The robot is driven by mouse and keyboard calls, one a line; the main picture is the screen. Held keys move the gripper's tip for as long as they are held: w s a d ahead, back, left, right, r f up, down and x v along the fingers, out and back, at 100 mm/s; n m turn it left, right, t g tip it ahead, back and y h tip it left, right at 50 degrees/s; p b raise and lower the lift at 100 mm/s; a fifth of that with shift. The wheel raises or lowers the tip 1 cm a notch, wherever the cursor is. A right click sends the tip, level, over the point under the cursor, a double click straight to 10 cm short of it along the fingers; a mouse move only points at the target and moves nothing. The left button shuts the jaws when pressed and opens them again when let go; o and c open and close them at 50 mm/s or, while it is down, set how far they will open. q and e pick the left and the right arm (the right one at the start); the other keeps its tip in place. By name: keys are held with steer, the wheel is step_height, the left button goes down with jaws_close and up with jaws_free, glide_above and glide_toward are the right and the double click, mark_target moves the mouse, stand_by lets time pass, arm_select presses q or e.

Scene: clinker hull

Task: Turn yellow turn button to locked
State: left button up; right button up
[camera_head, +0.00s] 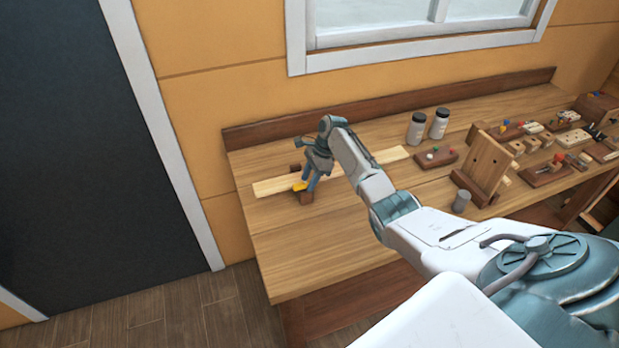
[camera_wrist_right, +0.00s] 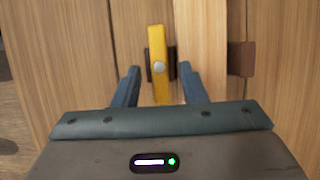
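The yellow turn button (camera_head: 300,187) is on a small brown block (camera_head: 306,198) at the left part of the workbench. In the right wrist view the yellow turn button (camera_wrist_right: 158,62) is a long bar with a round grey pivot, pointing nearly straight up the picture. My right gripper (camera_head: 308,183) is at the button. In the right wrist view its two blue fingers (camera_wrist_right: 161,70) are apart, one on each side of the bar's lower part, with gaps showing. Part of the block is hidden under the bar. My left gripper is not in view.
A pale wooden strip (camera_head: 390,157) lies along the workbench (camera_head: 330,240), beside the button. A second brown block (camera_wrist_right: 242,59) is at the strip's other side. Two bottles (camera_head: 416,128), a grey cylinder (camera_head: 461,201) and an upright wooden board (camera_head: 482,168) stand farther right.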

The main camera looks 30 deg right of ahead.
steer(key=shift+c, duration=0.5)
jaws_close()
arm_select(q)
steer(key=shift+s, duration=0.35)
